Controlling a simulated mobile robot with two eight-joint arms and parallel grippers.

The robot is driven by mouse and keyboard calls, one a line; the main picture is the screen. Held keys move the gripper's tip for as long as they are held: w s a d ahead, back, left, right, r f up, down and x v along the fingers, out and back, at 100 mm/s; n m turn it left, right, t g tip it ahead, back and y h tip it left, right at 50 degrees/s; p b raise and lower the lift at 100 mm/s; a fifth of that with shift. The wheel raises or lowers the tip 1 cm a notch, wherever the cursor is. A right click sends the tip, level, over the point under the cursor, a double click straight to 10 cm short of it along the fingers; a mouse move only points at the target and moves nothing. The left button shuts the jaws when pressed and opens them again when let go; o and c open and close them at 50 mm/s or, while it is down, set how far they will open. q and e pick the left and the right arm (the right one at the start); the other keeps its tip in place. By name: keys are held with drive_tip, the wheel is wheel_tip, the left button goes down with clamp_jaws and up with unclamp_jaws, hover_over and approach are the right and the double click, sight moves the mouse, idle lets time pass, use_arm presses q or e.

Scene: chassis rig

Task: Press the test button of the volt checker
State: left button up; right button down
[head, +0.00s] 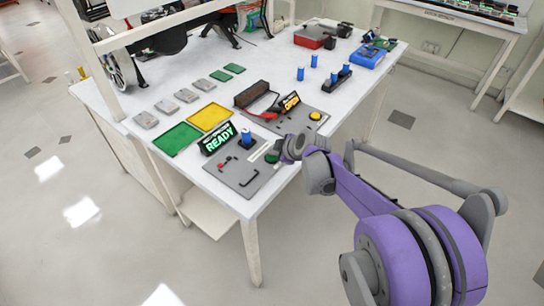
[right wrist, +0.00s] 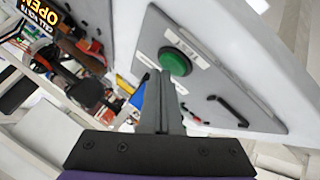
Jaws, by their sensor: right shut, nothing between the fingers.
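A grey panel (head: 289,121) bears a lit orange sign reading OPEN (head: 290,102) and a yellow button (head: 315,116). In the right wrist view, this sign (right wrist: 42,12) also carries the words CELL VOLTS. A nearer grey panel (head: 238,178) has a green READY sign (head: 219,138), an upright blue cell (head: 246,138) and a green button (head: 271,157). My right gripper (head: 284,152) is beside this green button. In the right wrist view, my shut, empty fingers (right wrist: 161,76) appear just below the green button (right wrist: 175,61); contact cannot be told. My left gripper is not in view.
Green (head: 176,139) and yellow (head: 209,117) trays lie left of the panels, with several grey blocks behind. More blue cells (head: 300,74) and a black holder (head: 336,82) stand farther back. The white table's front edge (head: 224,208) lies close to the nearer panel.

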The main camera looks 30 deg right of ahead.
sight(275, 158)
drive_tip(key=shift+f, duration=0.45)
idle(0.3)
drive_tip(key=shift+r, duration=0.1)
drive_tip(key=shift+r+p, duration=0.45)
drive_tip(key=shift+r, duration=0.3)
drive_tip(key=shift+r+p, duration=1.85)
drive_tip(key=shift+r, duration=0.75)
drive_tip(key=shift+f, duration=0.1)
